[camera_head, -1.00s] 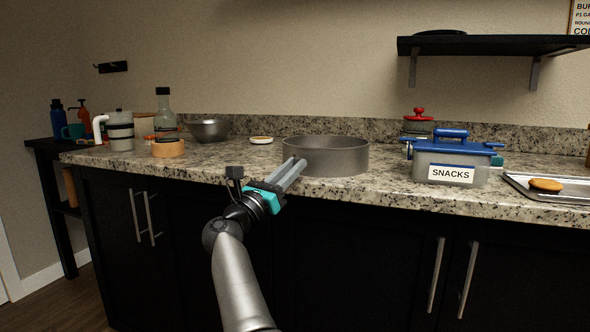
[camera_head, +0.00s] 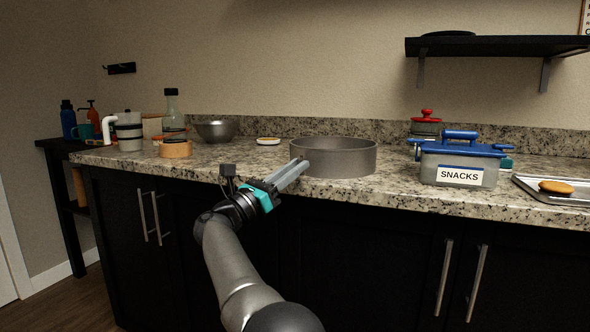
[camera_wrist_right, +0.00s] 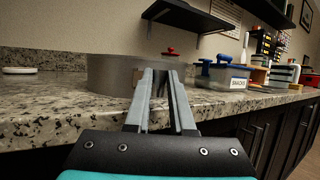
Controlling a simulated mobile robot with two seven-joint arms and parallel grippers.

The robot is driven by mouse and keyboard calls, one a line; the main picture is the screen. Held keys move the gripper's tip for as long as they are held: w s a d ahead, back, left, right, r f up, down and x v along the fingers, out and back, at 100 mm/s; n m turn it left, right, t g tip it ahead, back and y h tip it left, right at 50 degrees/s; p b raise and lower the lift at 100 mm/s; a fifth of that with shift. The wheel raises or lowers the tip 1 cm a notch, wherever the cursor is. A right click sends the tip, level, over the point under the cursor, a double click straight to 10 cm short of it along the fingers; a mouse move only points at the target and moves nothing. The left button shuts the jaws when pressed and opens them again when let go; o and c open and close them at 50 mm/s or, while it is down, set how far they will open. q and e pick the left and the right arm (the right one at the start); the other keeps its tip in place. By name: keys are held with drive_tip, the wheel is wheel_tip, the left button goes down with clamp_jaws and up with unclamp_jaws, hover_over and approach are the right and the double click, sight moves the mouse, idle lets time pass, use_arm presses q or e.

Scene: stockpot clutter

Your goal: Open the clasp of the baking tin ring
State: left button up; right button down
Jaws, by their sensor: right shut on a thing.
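The baking tin ring (camera_head: 340,160) is a round grey metal band standing on the granite counter near its front edge. It also shows in the right wrist view (camera_wrist_right: 108,74). My right gripper (camera_head: 302,163) reaches up to the front left of the ring, its fingers nearly level. In the right wrist view the fingertips (camera_wrist_right: 160,72) are at the ring's wall and shut on the clasp, which they mostly hide. I cannot make out whether the clasp is open. My left gripper is not in view.
A blue-lidded SNACKS box (camera_head: 458,163) stands right of the ring, with a metal tray (camera_head: 530,189) beyond it. A metal bowl (camera_head: 215,131), a small white dish (camera_head: 268,141) and a tape roll (camera_head: 175,149) are to the left.

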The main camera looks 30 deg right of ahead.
drive_tip(key=shift+w+f, duration=0.1)
idle(0.6)
drive_tip(key=c, duration=1)
unclamp_jaws()
drive_tip(key=shift+c, duration=0.2)
